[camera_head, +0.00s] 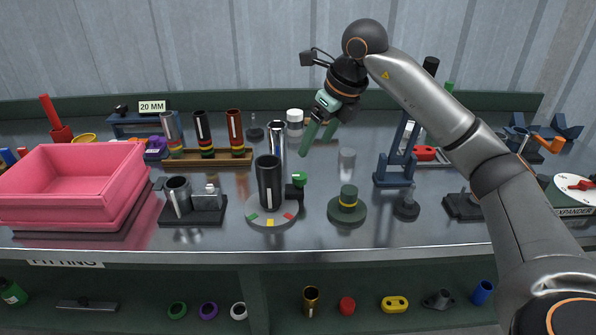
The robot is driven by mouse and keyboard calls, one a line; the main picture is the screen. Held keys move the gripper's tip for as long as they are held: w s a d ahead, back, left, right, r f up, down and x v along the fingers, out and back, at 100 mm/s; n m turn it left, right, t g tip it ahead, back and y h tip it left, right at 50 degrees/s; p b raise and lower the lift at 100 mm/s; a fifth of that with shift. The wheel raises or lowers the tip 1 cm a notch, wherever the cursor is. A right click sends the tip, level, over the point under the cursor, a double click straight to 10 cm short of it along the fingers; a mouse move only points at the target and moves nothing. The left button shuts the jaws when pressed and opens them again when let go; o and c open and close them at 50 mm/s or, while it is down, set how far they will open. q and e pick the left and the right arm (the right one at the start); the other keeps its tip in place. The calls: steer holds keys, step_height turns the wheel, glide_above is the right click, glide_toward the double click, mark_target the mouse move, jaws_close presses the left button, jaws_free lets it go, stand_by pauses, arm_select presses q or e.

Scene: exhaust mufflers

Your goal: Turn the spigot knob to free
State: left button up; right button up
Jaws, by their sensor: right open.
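A dark upright tube (269,185) stands on a round grey base (262,219) with green, yellow and red marks on its rim. A green knob (299,179) on a black block sits at the tube's right side; which mark it stands for I cannot tell. To its right is a round dark green base with a green, yellow-banded knob (348,196). Which of these is the spigot knob is not labelled. My right gripper (318,139), with green fingers, is open and empty, above and behind the dark tube and apart from both knobs. My left gripper is not in view.
A shiny metal tube (277,136) stands just behind the dark tube. A pink bin (70,180) is at left, a black fixture (193,203) between. A blue stand (394,170) is at right. A wooden rack (205,157) holds several tubes. The bench's front strip is clear.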

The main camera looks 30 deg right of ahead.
mark_target(300, 176)
steer(key=x, duration=1.1)
steer(key=shift+w+a+b, duration=0.1)
steer(key=shift+b, duration=0.25)
steer(key=shift+c, duration=0.3)
jaws_close()
